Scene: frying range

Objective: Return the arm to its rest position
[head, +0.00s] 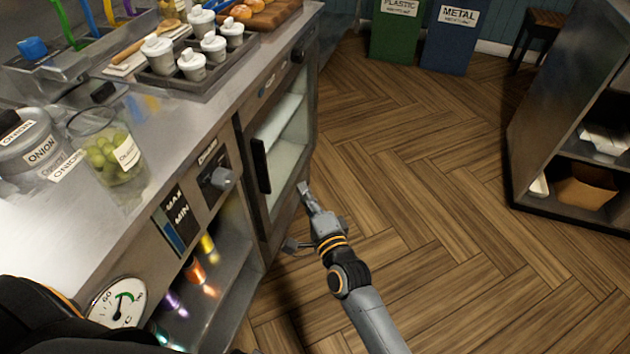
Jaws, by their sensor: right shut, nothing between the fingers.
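My right gripper (308,198) is in the middle of the head view. Its arm comes up from the bottom edge, and the fingers are shut and empty. It is close to the lower right edge of the cabinet door (262,166) in the picture; I cannot tell whether they touch. A dark part of my body fills the lower left corner. My left gripper does not show.
The steel counter (75,225) runs along the left, with an onion container (38,150), a jar of green items (105,160) and a tray of white pots (160,84). A shelf unit (530,130) stands right. Green (397,40) and blue bins (449,48) stand behind. The wooden floor (440,200) between is clear.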

